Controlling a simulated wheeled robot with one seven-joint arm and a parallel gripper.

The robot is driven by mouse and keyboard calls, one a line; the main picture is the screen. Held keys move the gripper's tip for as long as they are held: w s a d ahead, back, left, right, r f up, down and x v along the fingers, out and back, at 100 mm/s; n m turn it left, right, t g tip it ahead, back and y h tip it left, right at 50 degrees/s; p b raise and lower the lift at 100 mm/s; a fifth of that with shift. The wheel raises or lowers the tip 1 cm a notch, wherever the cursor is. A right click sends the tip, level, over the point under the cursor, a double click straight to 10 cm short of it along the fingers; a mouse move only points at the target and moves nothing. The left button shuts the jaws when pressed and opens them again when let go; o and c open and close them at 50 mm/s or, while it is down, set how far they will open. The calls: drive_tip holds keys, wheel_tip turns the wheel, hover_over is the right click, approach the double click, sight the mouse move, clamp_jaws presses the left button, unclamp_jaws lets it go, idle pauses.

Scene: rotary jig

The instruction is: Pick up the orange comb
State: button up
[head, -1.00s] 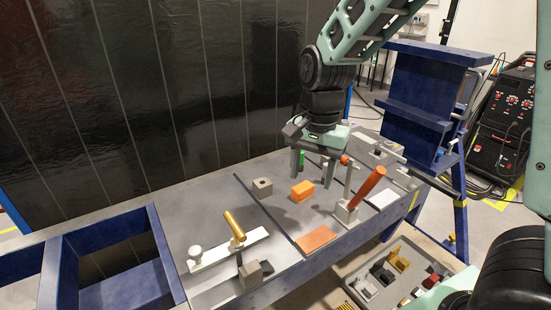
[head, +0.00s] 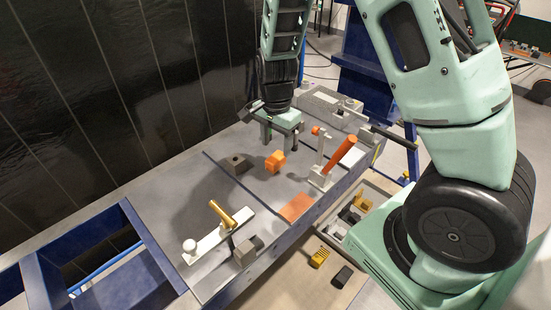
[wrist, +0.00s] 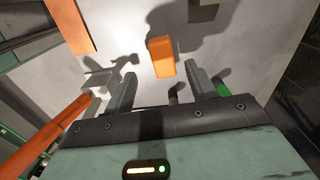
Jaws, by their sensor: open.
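An orange block (head: 275,161), the likely orange comb, lies on the grey table between a grey block and the clamp with an orange handle. My gripper (head: 280,144) is open and empty, pointing down, above the table and just behind the block in the head view. Both fingers show in the wrist view (wrist: 160,78), apart from the block, with their shadows on the table.
A clamp with an orange-red handle (head: 341,153) stands right of the block, near a flat orange plate (head: 297,207). A grey block (head: 236,164) is to the left. A brass-handled clamp (head: 222,214) stands in front. A yellow piece (head: 320,256) lies lower right.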

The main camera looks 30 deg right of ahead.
sight(276, 157)
drive_tip(key=shift+w+d+f+p, duration=0.15)
drive_tip(key=shift+f+p, duration=0.45)
drive_tip(key=shift+f, duration=1)
drive_tip(key=shift+w+a+f+p, duration=0.1)
drive_tip(key=shift+f+p, duration=0.5)
drive_tip(key=shift+f, duration=1)
drive_tip(key=c, duration=1.1)
